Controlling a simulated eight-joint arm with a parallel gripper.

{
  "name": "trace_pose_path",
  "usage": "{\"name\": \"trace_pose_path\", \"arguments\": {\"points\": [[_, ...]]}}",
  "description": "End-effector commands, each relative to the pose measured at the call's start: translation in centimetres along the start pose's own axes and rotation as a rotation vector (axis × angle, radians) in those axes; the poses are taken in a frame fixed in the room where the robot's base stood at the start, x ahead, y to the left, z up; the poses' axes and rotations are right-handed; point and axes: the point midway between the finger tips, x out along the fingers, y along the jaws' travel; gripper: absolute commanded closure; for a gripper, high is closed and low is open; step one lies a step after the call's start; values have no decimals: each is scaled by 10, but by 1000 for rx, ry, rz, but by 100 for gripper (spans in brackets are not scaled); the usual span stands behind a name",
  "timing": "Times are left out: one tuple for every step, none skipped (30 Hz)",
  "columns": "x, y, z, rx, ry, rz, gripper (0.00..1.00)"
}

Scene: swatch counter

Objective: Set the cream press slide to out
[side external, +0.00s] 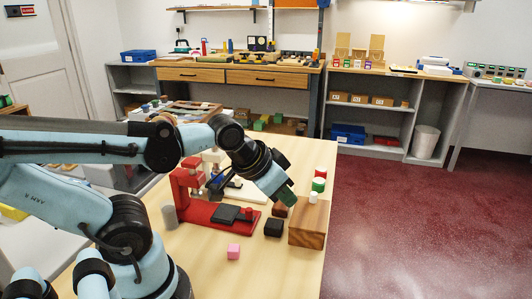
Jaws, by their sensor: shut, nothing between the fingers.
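The cream press (250,194) stands on the wooden table behind the red press (205,212). Its pale base shows to the right of the red upright, and part of its pale frame shows above. My arm crosses in front of it, so its slide is largely hidden and I cannot tell how far it is pulled out. My gripper (287,198) is shut and empty, pointing down and to the right. In the picture it is to the right of the cream press, near the wooden block; its fingertips are small and hard to make out.
The red press has a dark plate on its base. A wooden block (308,226), a black cube (273,228), a pink cube (233,251) and a grey cylinder (169,217) stand around it. Red and green pieces (319,184) are behind the block. The table's front right is clear.

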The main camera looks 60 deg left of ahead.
Motion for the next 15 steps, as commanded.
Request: {"name": "trace_pose_path", "arguments": {"points": [[0,0,0,0,0,0,100],[0,0,0,0,0,0,100],[0,0,0,0,0,0,100],[0,0,0,0,0,0,100],[0,0,0,0,0,0,100],[0,0,0,0,0,0,100],[0,0,0,0,0,0,100],[0,0,0,0,0,0,100],[0,0,0,0,0,0,100],[0,0,0,0,0,0,100],[0,0,0,0,0,0,97],[0,0,0,-3,-1,-1,91],[0,-2,-1,-9,-3,-4,86],[0,-3,-1,-21,-7,-10,82],[0,-8,-3,-46,-15,-22,76]]}}
